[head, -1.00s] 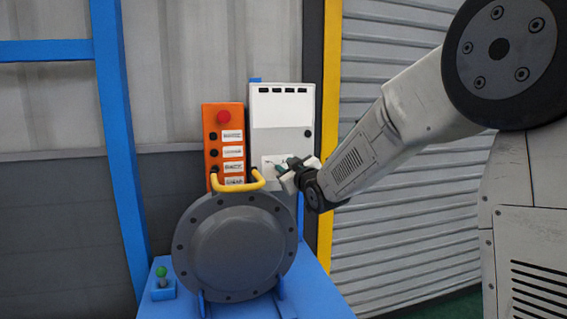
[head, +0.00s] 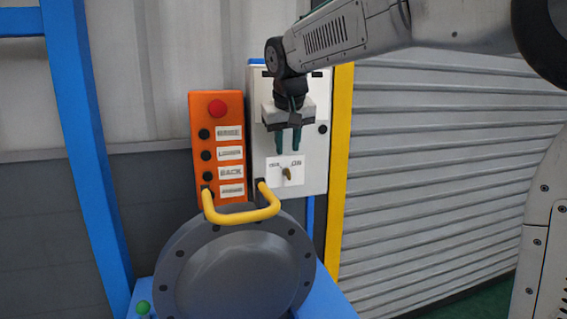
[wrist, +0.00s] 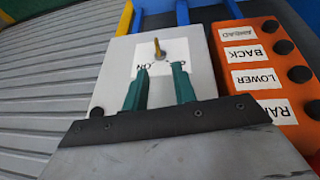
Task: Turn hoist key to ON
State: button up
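The hoist key (head: 287,174) is a small brass key on a white label plate of the pale control box (head: 312,150). The label shows "ON" at its right in the head view; the left word is too small to read surely. In the wrist view the key (wrist: 157,48) stands just beyond my fingertips, between the two words. My gripper (head: 288,150) points down above the key in the head view, its two green fingers apart with nothing between them. It also shows in the wrist view (wrist: 160,72), fingers apart and not touching the key.
An orange pendant (head: 218,150) with a red button and several black buttons stands left of the box. Below is a grey flanged shell (head: 235,270) with a yellow handle (head: 243,214). A yellow post (head: 341,160) and a shutter (head: 440,180) are at right.

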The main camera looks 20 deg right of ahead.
aim_at(288, 169)
jog(key=x, duration=0.7)
jog(key=shift+d+f, duration=0.2)
jog(key=shift+f, duration=0.1)
grip_shut()
